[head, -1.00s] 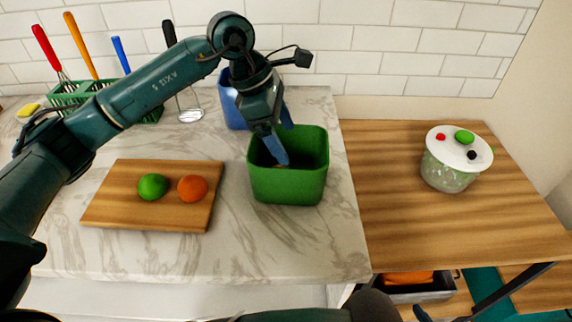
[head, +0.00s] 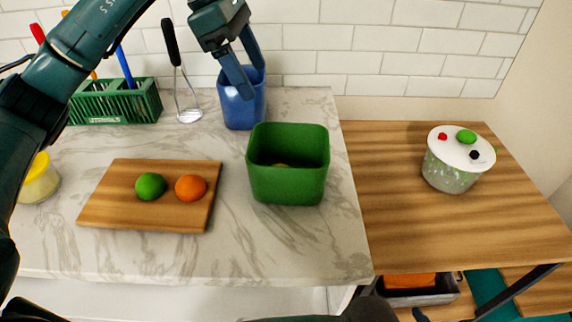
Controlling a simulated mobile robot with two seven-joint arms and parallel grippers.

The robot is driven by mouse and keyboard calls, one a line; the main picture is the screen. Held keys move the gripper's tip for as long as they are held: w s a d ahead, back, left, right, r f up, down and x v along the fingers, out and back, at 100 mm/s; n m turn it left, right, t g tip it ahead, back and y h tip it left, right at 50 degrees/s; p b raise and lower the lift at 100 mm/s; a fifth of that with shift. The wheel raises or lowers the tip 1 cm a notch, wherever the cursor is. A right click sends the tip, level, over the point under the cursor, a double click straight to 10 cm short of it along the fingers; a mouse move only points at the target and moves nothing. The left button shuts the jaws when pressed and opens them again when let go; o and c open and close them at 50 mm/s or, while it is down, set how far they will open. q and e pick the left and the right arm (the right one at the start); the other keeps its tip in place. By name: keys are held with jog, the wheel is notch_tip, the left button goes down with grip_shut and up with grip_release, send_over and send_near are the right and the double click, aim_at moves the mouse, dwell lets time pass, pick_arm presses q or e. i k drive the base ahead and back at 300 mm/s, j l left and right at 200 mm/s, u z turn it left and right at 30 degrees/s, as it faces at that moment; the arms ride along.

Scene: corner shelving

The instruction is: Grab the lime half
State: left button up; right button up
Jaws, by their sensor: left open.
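My left gripper (head: 254,82) is open and empty, raised in front of the blue container, well above and to the right of the board. A green bin (head: 288,185) stands right of the board. My right gripper is out of view.
A blue container (head: 239,107), a masher (head: 187,100) and a green utensil rack (head: 115,103) stand along the back. A yellow-lidded jar (head: 38,180) is at the left. A white-lidded pot (head: 453,163) stands on the wooden table. The front marble is clear.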

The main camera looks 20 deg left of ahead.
aim_at(149, 186)
jog(key=k, duration=1)
